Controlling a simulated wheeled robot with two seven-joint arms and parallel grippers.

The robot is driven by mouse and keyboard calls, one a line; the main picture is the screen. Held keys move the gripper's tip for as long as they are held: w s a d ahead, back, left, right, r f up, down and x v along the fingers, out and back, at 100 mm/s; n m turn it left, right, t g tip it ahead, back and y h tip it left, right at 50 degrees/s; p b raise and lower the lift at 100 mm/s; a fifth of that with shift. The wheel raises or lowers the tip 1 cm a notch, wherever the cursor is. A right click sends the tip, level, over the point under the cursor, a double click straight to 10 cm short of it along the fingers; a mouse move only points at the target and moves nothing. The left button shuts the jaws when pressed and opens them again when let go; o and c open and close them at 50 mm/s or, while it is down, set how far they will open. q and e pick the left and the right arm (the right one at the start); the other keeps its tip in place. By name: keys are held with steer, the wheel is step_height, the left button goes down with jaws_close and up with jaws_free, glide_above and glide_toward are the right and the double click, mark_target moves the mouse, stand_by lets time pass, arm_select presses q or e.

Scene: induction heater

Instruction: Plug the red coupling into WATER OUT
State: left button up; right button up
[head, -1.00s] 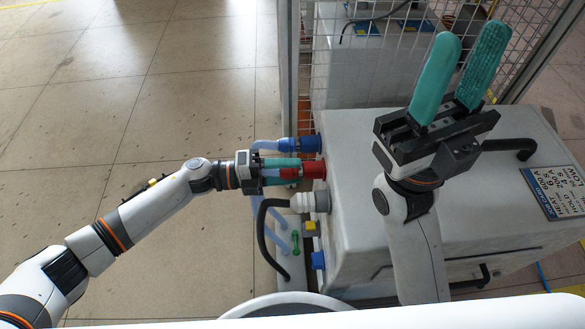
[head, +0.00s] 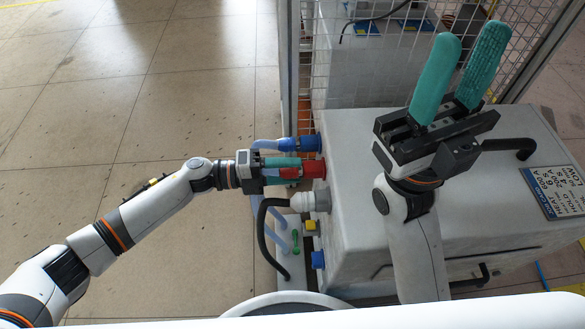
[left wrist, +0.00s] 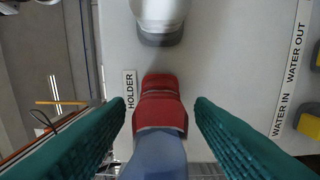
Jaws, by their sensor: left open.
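The red coupling (head: 313,169) sits on the left side of the machine. In the left wrist view the red coupling (left wrist: 158,108) is against the panel by the HOLDER label (left wrist: 129,90), with a blue hose (left wrist: 155,158) behind it. My left gripper (head: 290,168) is open, its teal fingers on either side of the coupling. In the left wrist view gaps show between fingers and coupling. The WATER OUT label (left wrist: 297,50) and WATER IN label (left wrist: 279,115) are at the right, beside partly cut-off yellow-and-grey fittings (left wrist: 312,120). My right gripper (head: 468,42) is open and empty above the machine.
A blue coupling (head: 302,144) is beside the red one. On its other side is a white plug (head: 301,201) with a black cable (head: 262,232). Yellow (head: 311,227) and blue (head: 318,260) fittings are lower on the machine. A wire mesh fence (head: 345,70) stands behind. The floor at left is clear.

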arm_select(q)
jaws_close()
steer(key=shift+a, duration=2.95)
